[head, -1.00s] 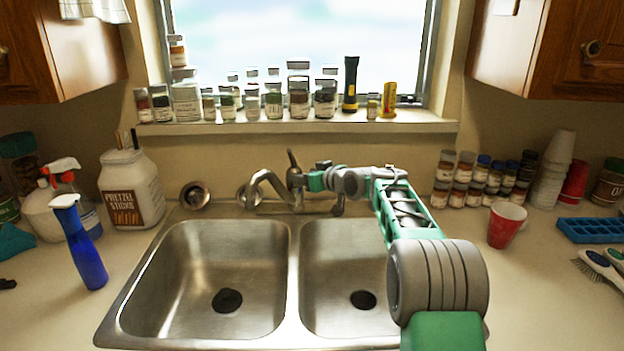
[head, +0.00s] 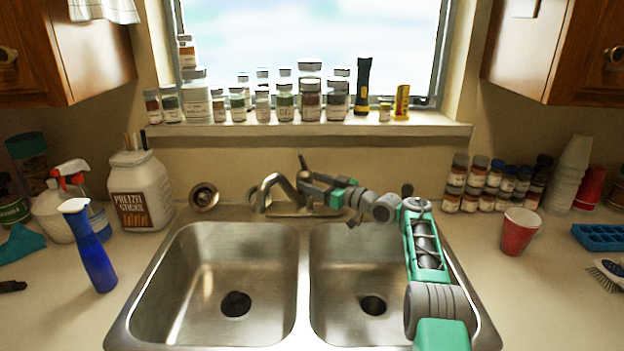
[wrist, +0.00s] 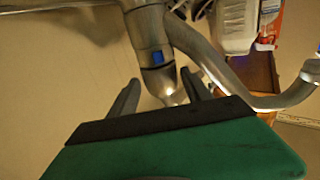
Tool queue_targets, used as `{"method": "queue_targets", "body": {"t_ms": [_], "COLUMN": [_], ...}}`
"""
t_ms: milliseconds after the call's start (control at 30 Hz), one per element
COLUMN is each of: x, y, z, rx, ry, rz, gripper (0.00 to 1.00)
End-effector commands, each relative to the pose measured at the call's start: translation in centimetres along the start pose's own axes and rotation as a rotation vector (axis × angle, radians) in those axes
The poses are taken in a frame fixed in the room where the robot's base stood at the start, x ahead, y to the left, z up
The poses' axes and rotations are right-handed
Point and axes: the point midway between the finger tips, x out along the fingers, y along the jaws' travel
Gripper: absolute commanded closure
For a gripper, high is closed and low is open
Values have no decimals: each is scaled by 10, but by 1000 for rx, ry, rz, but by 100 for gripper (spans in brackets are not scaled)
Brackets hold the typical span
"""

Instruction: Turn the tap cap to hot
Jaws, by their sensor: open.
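The metal tap (head: 275,184) stands behind the divider of the double sink, its spout curving to the left in the head view. Its cap (head: 302,178) has a short dark lever pointing up. In the wrist view the cap (wrist: 152,38) carries a blue mark, and a shiny tapered part points toward my gripper. My gripper (head: 314,188) is at the right side of the cap. In the wrist view my gripper (wrist: 160,80) is open, with one finger on each side of the tapered part. I cannot tell whether either finger touches it.
Spice jars (head: 285,103) and a flashlight (head: 362,86) line the window sill above the tap.

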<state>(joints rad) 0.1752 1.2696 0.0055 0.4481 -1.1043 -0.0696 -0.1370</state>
Motion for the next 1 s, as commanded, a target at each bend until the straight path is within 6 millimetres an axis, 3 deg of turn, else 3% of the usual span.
{"method": "queue_targets", "body": {"t_ms": [367, 1000], "x": [6, 6], "y": [-1, -1], "z": [0, 0], "rx": [1, 1], "ry": [0, -1], "rz": [0, 0], "gripper": [43, 92]}}
